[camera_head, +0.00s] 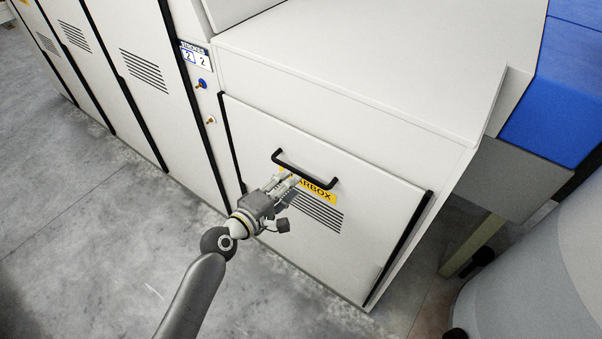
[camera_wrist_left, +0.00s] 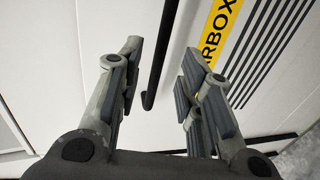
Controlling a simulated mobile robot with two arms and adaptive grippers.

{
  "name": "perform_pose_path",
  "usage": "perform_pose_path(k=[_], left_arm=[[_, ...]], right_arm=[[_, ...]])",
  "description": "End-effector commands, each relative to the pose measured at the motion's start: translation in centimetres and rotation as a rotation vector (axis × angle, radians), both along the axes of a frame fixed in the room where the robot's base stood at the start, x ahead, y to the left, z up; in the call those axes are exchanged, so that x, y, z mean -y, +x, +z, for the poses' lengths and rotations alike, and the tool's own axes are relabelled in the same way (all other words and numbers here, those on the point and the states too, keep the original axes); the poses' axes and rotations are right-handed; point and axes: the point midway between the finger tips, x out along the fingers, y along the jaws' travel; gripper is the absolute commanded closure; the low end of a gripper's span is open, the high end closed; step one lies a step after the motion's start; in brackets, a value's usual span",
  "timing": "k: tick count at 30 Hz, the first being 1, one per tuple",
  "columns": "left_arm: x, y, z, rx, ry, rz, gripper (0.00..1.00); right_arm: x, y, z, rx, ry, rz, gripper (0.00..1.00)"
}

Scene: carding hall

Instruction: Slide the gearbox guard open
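The gearbox guard (camera_head: 378,218) is a white panel between two black side strips, with a yellow label (camera_head: 320,194) reading partly "RBOX" and dark vent slots. It sits in the front of the white machine housing. Its black bar handle (camera_head: 306,173) runs across the upper part. My left gripper (camera_head: 289,181) is at the handle's left half, in front of the panel. In the left wrist view the gripper (camera_wrist_left: 160,62) is open, and the handle (camera_wrist_left: 163,45) shows in the gap between its fingers. I cannot tell whether they touch it. My right gripper is out of view.
Tall white cabinet doors (camera_head: 135,60) with vents stand at the left. A number plate (camera_head: 197,56) and small knobs (camera_head: 202,84) are beside the guard. A blue machine part (camera_head: 560,95) and a grey rounded body (camera_head: 540,265) stand at the right. The concrete floor (camera_head: 80,230) is clear at the left.

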Motion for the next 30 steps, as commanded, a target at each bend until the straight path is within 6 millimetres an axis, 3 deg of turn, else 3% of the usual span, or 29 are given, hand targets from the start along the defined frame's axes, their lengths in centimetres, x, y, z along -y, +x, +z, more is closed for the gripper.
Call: perform_pose_path(k=[6,12,24,30], left_arm=[[2.2,3.1,-0.7,0.001,-0.001,0.000,0.66],[3.4,4.6,-1.2,0.001,0.001,0.001,0.66],[3.7,5.1,-1.4,0.000,0.002,0.001,0.66],[3.7,5.1,-1.4,0.000,0.002,0.001,0.89]], right_arm=[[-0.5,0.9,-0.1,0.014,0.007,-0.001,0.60],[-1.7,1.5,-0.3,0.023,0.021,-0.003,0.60],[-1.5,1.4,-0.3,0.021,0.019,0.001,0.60],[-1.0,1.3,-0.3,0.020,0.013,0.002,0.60]])
